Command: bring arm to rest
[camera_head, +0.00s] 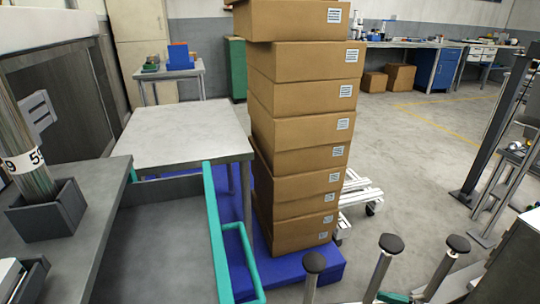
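My arm and my gripper cannot be made out in the head view. Whether the gripper is open or shut, and whether it holds anything, does not show. No film reel can be clearly identified.
A tall stack of cardboard boxes (298,150) stands on a blue platform (320,268). Left are a grey-topped table (185,130) and a dark counter (80,240) with a teal rail (218,240). Black-capped posts (380,268) rise at bottom right. Open floor (420,150) lies right of the stack.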

